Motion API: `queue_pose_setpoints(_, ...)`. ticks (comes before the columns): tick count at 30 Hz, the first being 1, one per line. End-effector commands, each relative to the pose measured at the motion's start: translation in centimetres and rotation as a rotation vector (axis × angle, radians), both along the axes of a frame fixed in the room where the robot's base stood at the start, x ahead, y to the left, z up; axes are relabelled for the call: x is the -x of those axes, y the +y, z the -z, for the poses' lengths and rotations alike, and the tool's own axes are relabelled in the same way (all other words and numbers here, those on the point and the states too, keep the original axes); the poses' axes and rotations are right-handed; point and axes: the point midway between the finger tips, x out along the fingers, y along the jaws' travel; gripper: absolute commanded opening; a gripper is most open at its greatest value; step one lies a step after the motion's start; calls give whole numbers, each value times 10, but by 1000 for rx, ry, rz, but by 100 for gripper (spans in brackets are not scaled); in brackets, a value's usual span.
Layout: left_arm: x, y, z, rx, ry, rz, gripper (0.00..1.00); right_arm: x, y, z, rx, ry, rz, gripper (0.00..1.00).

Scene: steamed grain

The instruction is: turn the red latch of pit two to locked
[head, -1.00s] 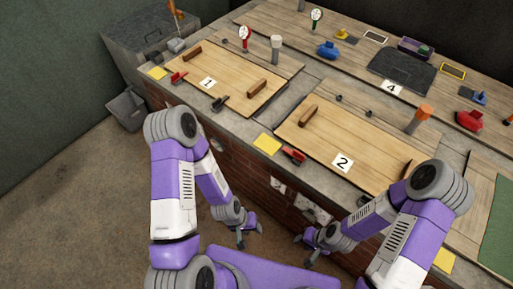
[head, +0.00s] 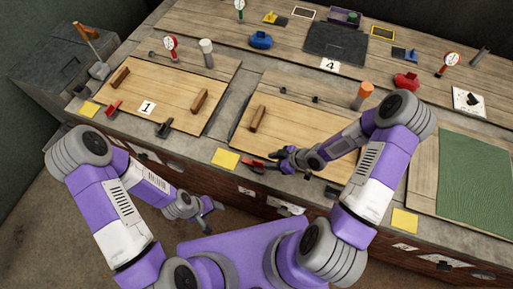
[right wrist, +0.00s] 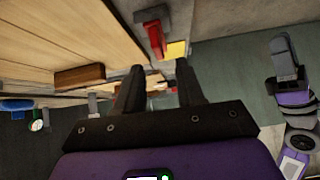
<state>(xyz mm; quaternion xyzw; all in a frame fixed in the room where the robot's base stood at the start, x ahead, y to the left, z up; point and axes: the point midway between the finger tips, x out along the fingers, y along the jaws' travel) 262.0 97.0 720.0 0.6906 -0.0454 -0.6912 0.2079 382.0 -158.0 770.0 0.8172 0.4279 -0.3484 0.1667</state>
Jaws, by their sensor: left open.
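The red latch (head: 252,163) sits on the front edge of pit two's wooden lid (head: 290,123), near its left corner. My right gripper (head: 276,161) is just to the right of the latch, low over the lid's front edge. In the right wrist view the red latch (right wrist: 156,38) lies just beyond the fingertips, with its grey base beside it. The right fingers (right wrist: 160,68) are apart with nothing between them. My right arm hides the lid's number label. My left gripper (head: 207,212) is open and empty, low in front of the counter.
A yellow square (head: 225,158) lies left of the red latch. A dark latch (head: 332,191) is at the lid's front right. Pit one's lid (head: 160,95) has its own red latch (head: 113,107). An orange-topped post (head: 362,95) and a wooden handle (head: 257,119) stand up on or near lid two.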

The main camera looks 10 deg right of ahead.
Motion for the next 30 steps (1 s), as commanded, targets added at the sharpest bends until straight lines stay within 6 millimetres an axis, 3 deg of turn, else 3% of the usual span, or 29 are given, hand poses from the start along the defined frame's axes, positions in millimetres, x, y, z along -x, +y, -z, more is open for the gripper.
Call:
queue_pose_setpoints(4, 1, 0, 4, 0, 1, -1, 58, -5, 4, 5, 9, -27, -28, 38)
queue_pose_setpoints(15, 1, 0, 20, -1, 1, -1, 58, -27, 36, 45, 8, -24, -25, 38)
queue_pose_setpoints(27, 0, 0, 21, 0, 1, -1, 58, -31, 42, 51, 9, -24, -22, 38)
queue_pose_setpoints(30, 0, 0, 21, 0, 1, -1, 58, -31, 42, 51, 8, -23, -23, 26)
